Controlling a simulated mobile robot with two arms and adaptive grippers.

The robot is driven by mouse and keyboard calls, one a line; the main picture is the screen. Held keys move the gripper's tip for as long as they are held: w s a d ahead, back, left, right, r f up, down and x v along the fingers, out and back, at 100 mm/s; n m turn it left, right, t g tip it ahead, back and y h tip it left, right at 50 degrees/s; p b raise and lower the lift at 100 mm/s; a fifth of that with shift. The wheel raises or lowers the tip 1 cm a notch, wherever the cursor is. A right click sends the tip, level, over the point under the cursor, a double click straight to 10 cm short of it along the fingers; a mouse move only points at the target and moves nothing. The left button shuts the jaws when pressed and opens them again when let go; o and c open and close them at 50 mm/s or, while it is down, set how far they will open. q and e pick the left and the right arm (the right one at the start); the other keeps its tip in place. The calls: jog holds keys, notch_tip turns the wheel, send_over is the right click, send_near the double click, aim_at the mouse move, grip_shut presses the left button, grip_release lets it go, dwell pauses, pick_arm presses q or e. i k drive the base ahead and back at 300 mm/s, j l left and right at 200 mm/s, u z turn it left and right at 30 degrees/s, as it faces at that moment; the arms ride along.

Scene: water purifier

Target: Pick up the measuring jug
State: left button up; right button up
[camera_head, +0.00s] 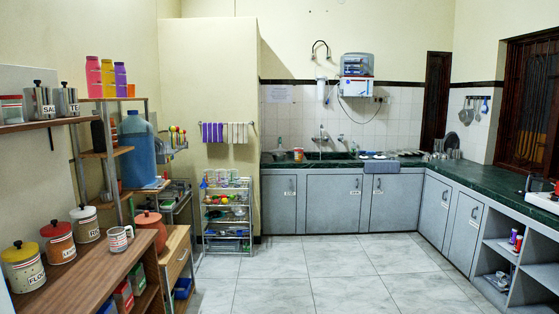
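I cannot make out a measuring jug for certain in the head view. A small white cup with a handle and dark markings (119,238) stands upright on the wooden shelf at the left; I cannot tell whether it is the jug. The items by the sink and at the back right of the counter are too small to identify. Neither of my grippers shows in this view.
Labelled canisters (58,242) and a terracotta pot (150,224) stand near the cup. A large blue bottle (137,150) stands behind. A wire rack (228,215) is at the partition. A green counter (470,176) lines the back and right. The tiled floor (320,275) is clear.

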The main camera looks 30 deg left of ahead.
aim_at(298, 153)
jog(key=i+u, duration=0.45)
jog(key=i, duration=0.15)
jog(key=i+l+u, duration=0.1)
jog(key=i+u, duration=0.35)
jog(key=i, duration=0.15)
jog(key=i+u, duration=0.25)
jog(key=i, duration=3.7)
